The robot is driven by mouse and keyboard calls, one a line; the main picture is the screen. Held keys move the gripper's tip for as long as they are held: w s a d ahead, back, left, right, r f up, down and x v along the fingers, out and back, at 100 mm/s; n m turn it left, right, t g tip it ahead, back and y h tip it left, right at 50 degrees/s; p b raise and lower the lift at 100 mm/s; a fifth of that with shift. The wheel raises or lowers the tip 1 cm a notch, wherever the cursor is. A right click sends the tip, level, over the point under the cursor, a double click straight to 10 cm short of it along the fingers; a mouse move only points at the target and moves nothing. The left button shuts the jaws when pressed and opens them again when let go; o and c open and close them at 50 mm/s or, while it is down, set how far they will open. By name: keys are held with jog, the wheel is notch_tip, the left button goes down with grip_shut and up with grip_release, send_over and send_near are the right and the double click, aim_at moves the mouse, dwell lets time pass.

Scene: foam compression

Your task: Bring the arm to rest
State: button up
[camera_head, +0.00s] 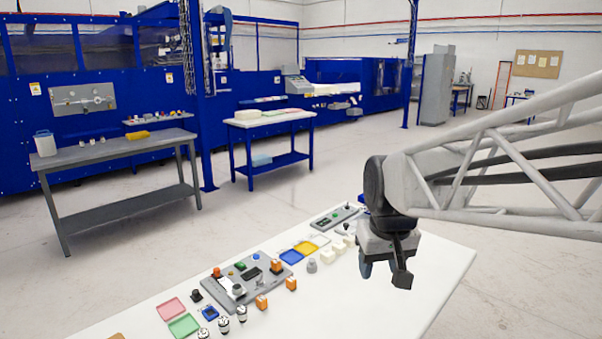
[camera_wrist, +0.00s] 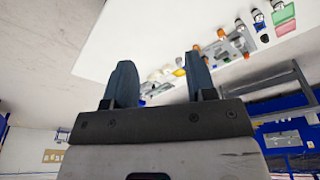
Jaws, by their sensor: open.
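My gripper (camera_head: 384,273) hangs from the end of my arm above the right part of the white table in the head view. In the wrist view its two dark fingers (camera_wrist: 160,88) are spread apart with nothing between them. The gripper is open and empty. It is apart from the objects on the table, to the right of most of them. My arm reaches in from the right edge of the head view.
The white table (camera_head: 390,310) bears a grey control panel (camera_head: 243,281), orange blocks, a green tray (camera_head: 184,325), a pink tray (camera_head: 171,309), blue and yellow trays and several cream blocks. Its right front part is clear. A grey workbench (camera_head: 110,152) and blue-framed table (camera_head: 270,119) stand behind.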

jog(key=s+d+f+m, duration=0.1)
jog(key=s+d+f, duration=0.1)
jog(key=s, duration=0.6)
jog(key=s+d+f+m, duration=0.1)
jog(key=s+d+f, duration=0.1)
jog(key=s, duration=0.6)
jog(key=shift+f, duration=0.2)
dwell(0.4)
